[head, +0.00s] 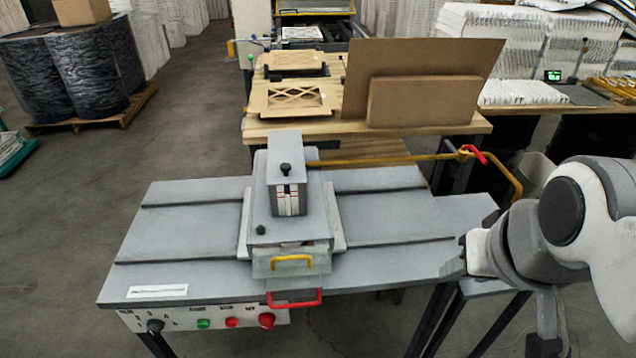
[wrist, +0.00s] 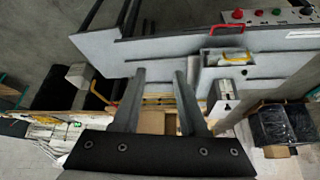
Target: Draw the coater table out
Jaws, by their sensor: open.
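The coater is a grey housing (head: 290,210) on a long grey bench (head: 185,235). A yellow handle (head: 292,261) sits on its front; it also shows in the wrist view (wrist: 234,57). A red handle (head: 295,299) juts from the bench's front edge below it and shows in the wrist view (wrist: 232,28). I cannot tell for sure which handle belongs to the coater table. My gripper (head: 462,262) is at the bench's right end, well right of both handles. In the wrist view its two fingers (wrist: 160,75) are apart with nothing between them.
A control panel (head: 207,320) with a knob and buttons is on the bench front. A wooden table (head: 330,131) with cardboard pieces stands behind. A yellow bar (head: 385,160) with a red end runs behind the bench. Floor at the left (head: 70,220) is clear.

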